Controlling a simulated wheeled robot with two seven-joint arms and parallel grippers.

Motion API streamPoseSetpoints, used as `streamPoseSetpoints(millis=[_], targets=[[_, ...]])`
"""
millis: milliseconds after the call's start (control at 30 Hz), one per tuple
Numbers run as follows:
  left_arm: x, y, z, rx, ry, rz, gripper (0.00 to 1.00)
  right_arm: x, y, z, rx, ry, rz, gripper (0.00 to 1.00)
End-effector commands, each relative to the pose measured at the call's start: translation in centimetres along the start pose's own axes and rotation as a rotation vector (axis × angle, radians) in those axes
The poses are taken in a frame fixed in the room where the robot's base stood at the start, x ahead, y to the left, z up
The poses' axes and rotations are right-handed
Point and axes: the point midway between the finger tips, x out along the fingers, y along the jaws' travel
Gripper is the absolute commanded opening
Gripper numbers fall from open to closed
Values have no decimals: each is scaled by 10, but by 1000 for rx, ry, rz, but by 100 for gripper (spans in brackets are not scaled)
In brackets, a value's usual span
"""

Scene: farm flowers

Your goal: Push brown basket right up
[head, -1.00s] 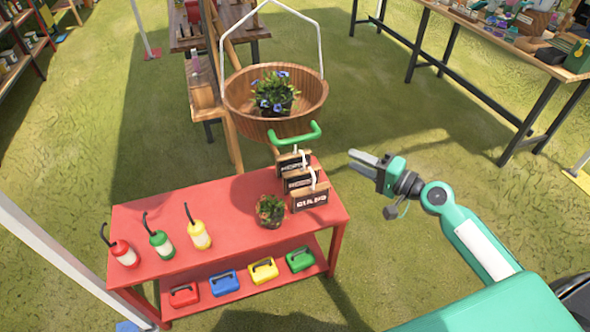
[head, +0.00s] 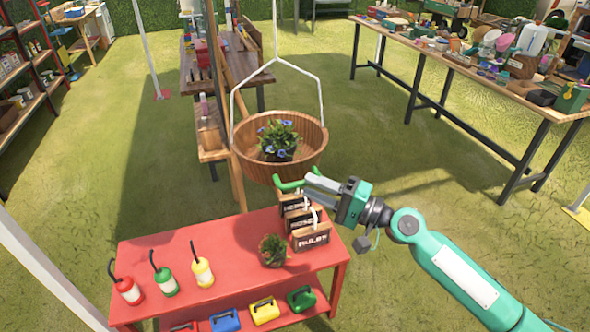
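The brown basket (head: 251,166) is a round wooden tub that hangs from a white wire hanger (head: 318,92). A plant with blue flowers (head: 279,140) sits in it. My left gripper is out of view.
Below is a red table (head: 230,262) with bottles, a small potted plant (head: 272,250) and wooden signs (head: 311,237). Coloured boxes are on its lower shelf. A wooden post (head: 234,140) stands behind the basket's left side. Open grass lies to the right, before a cluttered table (head: 440,72).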

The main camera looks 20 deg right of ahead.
Motion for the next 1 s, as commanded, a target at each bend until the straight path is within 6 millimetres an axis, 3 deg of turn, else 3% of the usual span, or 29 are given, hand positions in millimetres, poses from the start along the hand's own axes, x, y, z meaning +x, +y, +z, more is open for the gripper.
streamPoseSetpoints(millis=[33,300,700,900,1000], targets=[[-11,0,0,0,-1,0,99,10,-6,-2,2,1,-3,34],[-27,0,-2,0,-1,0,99,45,-2,-1,1,1,-1,34],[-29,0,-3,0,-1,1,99,53,1,0,0,1,0,34],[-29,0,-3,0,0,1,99,53,1,0,0,1,0,0],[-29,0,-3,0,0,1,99,52,1,0,0,1,1,0]])
